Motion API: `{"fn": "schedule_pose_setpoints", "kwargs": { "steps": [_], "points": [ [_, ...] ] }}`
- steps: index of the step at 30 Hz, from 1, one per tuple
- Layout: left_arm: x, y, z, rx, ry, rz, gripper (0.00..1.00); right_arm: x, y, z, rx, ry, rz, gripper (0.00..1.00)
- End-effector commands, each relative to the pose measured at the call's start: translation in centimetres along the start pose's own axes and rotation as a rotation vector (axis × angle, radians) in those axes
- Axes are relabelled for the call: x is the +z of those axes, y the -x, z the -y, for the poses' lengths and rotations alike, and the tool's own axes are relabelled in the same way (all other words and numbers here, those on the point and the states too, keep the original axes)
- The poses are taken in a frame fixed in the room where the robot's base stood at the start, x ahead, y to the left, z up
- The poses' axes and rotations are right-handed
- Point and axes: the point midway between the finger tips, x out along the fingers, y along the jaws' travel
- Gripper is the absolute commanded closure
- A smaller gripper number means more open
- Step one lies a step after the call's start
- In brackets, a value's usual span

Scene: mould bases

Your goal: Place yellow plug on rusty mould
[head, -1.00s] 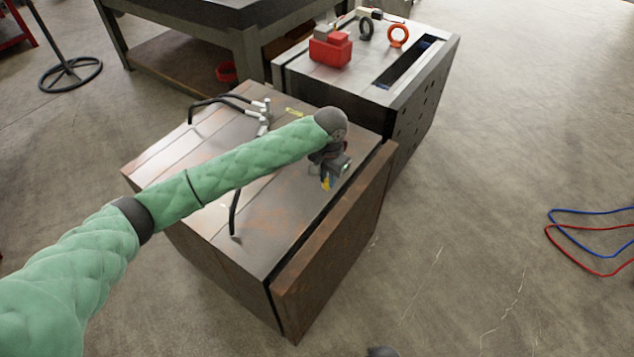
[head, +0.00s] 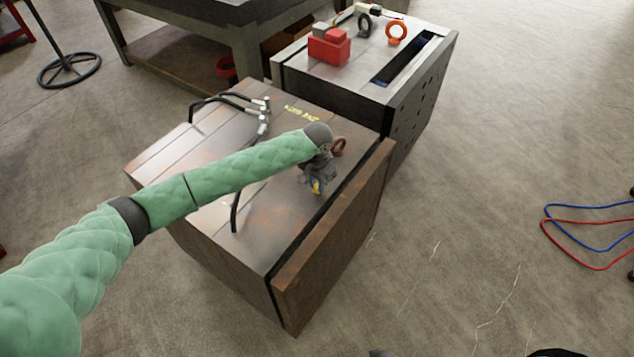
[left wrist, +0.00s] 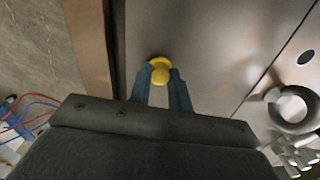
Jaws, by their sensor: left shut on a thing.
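The rusty mould (head: 262,220) is a large brown-grey steel block in the middle of the head view. My left gripper (head: 317,188) is over its top, near the right edge. It is shut on the yellow plug (head: 316,187), of which only a small part shows in the head view. In the left wrist view the yellow plug (left wrist: 160,68) sits between the tips of the blue fingers (left wrist: 163,80), with the mould's top (left wrist: 210,40) behind it. I cannot tell whether the plug touches the surface. My right gripper is not in view.
Black hoses with metal fittings (head: 262,115) lie on the mould's left part. A rusty eye ring (head: 339,147) stands just behind my gripper. A second mould (head: 300,72) behind carries a red block (head: 328,47) and an orange ring (head: 396,33). Floor at right is mostly clear.

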Motion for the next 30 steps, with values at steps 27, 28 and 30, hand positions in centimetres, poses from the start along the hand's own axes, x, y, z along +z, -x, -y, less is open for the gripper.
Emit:
{"fn": "schedule_pose_setpoints", "kwargs": {
  "steps": [27, 28, 30],
  "points": [
    [-0.1, 3.4, 0.0, -0.001, -0.002, -0.004, 0.59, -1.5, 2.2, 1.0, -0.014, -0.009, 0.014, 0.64],
    [-0.1, 4.0, 0.0, 0.0, -0.002, -0.004, 0.59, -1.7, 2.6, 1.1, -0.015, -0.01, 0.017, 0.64],
    [-0.1, 5.2, 0.0, 0.0, -0.001, -0.004, 0.59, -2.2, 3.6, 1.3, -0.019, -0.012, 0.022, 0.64]
  ]
}}
